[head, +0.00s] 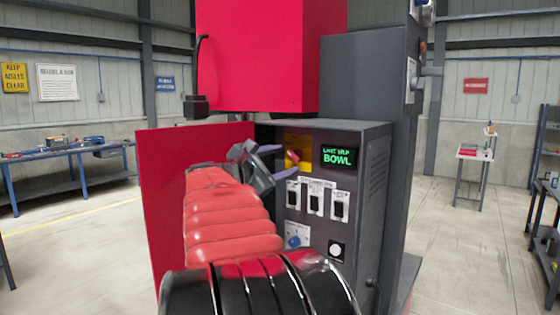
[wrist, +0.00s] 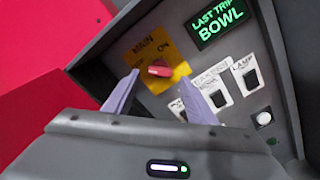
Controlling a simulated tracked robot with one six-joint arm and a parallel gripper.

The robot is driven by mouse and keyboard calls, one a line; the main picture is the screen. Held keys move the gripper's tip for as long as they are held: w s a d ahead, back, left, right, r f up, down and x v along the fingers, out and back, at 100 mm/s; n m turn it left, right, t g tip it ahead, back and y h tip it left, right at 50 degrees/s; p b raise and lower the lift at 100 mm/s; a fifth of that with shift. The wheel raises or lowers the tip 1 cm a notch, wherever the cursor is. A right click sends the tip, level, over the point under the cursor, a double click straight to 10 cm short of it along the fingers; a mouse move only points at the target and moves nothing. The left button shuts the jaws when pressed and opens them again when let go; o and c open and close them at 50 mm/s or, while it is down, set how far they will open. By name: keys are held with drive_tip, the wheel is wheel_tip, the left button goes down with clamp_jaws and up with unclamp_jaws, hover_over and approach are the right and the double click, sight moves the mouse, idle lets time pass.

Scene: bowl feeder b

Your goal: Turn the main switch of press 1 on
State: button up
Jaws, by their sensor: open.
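The main switch is a red knob (wrist: 160,69) on a yellow plate (wrist: 137,57) marked MAIN and ON in the wrist view. It also shows as a red knob (head: 293,155) on the grey control panel in the head view. I cannot tell which setting its handle points to. My gripper (wrist: 162,80) is open and empty. Its two pale purple fingers point at the panel, one to each side of the knob in the wrist view. In the head view my gripper (head: 284,160) is in front of the plate; contact with the knob cannot be told.
A green-lit display (head: 338,156) reading LAST TRIP BOWL is right of the plate. Black rocker switches (head: 315,201) sit below, then a blue knob (head: 294,241) and a white round button (head: 336,250). An open red door (head: 160,200) stands left of the panel.

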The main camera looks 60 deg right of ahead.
sight(295, 156)
drive_tip(key=shift+s+d, duration=0.15)
drive_tip(key=shift+d, duration=1.05)
drive_tip(key=shift+c, duration=0.4)
drive_tip(key=c, duration=1)
drive_tip(key=shift+o, duration=0.2)
